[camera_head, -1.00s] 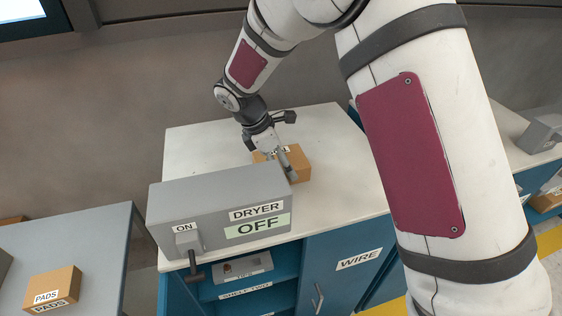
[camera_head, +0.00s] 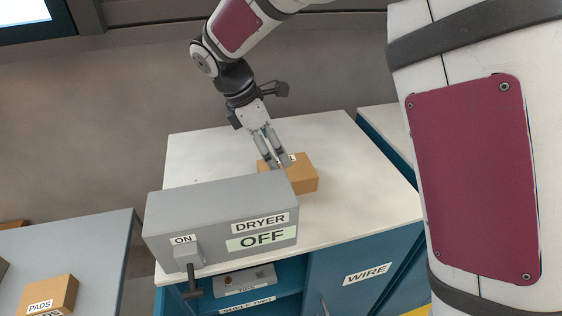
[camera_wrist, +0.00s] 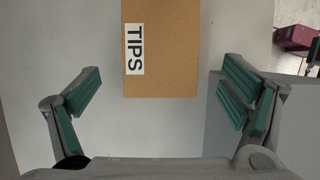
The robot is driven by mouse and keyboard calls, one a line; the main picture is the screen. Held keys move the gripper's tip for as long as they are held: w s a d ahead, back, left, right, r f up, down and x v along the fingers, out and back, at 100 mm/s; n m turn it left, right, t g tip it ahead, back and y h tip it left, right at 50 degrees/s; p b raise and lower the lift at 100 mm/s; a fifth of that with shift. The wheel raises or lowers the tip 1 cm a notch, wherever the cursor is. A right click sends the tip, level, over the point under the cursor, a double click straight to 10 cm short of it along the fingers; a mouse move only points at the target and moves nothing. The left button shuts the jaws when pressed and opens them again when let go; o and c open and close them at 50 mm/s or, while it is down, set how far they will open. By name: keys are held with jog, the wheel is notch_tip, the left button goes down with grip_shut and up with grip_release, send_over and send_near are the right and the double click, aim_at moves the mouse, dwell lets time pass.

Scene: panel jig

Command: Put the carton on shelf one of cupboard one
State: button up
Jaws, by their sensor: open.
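The carton on the worktop is a brown box (camera_head: 301,176) behind the grey dryer. The wrist view shows it as a box (camera_wrist: 172,60) labelled TIPS, lying flat on the white top. My gripper (camera_head: 276,163) is over the carton's left part in the head view. In the wrist view my gripper (camera_wrist: 163,93) is open, with a finger on either side and the carton ahead between them, not gripped. The cupboard (camera_head: 335,265) under the worktop has a blue door labelled WIRE and an open bay with a SHELF TWO label (camera_head: 247,305). Shelf one is not identifiable.
The grey dryer (camera_head: 205,215), reading OFF with an ON lever (camera_head: 187,257), stands at the worktop's front left. A PADS carton (camera_head: 48,296) is on the left table. The worktop (camera_head: 350,180) is clear right of the carton.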

jog(key=v, duration=0.3)
jog(key=shift+r, duration=0.15)
